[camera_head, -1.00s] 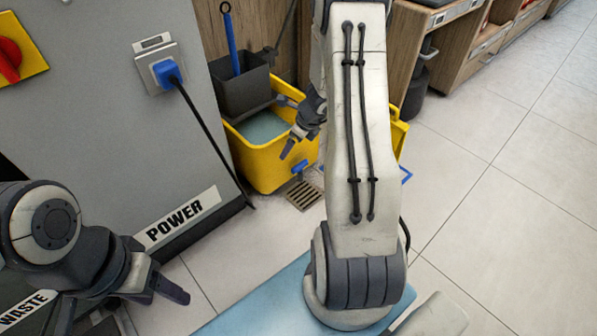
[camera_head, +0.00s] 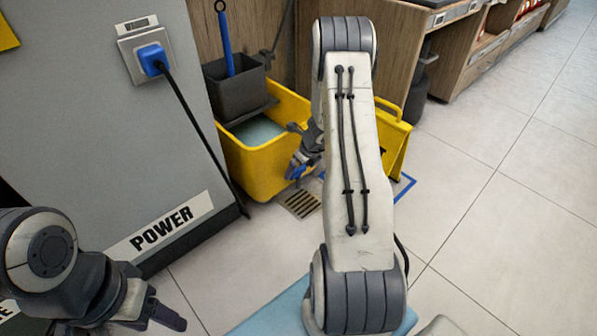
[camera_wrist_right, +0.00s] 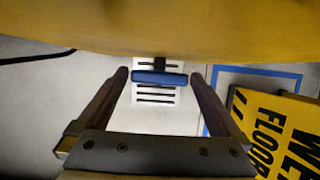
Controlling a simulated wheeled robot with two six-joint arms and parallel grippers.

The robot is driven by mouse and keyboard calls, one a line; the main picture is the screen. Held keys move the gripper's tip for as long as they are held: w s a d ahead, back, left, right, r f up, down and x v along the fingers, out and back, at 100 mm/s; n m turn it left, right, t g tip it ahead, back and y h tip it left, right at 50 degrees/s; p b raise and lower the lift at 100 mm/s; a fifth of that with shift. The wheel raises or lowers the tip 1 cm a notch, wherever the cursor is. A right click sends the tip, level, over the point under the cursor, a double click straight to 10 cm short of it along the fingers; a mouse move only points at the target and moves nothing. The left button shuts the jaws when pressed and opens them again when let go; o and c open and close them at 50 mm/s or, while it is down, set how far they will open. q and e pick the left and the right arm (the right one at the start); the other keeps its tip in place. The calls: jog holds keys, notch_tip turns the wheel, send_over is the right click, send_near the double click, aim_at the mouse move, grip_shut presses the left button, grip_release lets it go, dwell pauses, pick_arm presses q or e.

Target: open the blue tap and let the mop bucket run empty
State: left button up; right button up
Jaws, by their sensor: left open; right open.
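The yellow mop bucket (camera_head: 252,168) stands on the floor beside the grey cabinet, with greyish water inside. Its yellow wall also fills the top of the right wrist view (camera_wrist_right: 160,32). The blue tap (camera_wrist_right: 160,78) sticks out low on the bucket, its handle lying crosswise. My right gripper (camera_wrist_right: 161,82) is open, with one finger on each side of the tap handle and gaps showing at both ends. In the head view my right gripper (camera_head: 300,168) is at the bucket's front, partly hidden by my arm. My left gripper (camera_head: 165,318) is open and empty at the lower left.
A floor drain (camera_head: 301,204) lies below the tap. A yellow wet-floor sign (camera_head: 396,140) stands right of the bucket, near blue floor tape (camera_head: 403,187). Open floor lies to the right.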

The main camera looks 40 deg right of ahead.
jog(key=c, duration=1.1)
jog(key=shift+o, duration=0.2)
jog(key=n+p, duration=0.2)
jog(key=p, duration=0.1)
jog(key=shift+r+y, duration=0.2)
jog(key=shift+y, duration=0.2)
jog(key=shift+n+p, duration=0.4)
jog(key=shift+f, duration=0.25)
jog(key=o, duration=1.1)
jog(key=shift+c, duration=0.2)
jog(key=shift+d+r, duration=0.1)
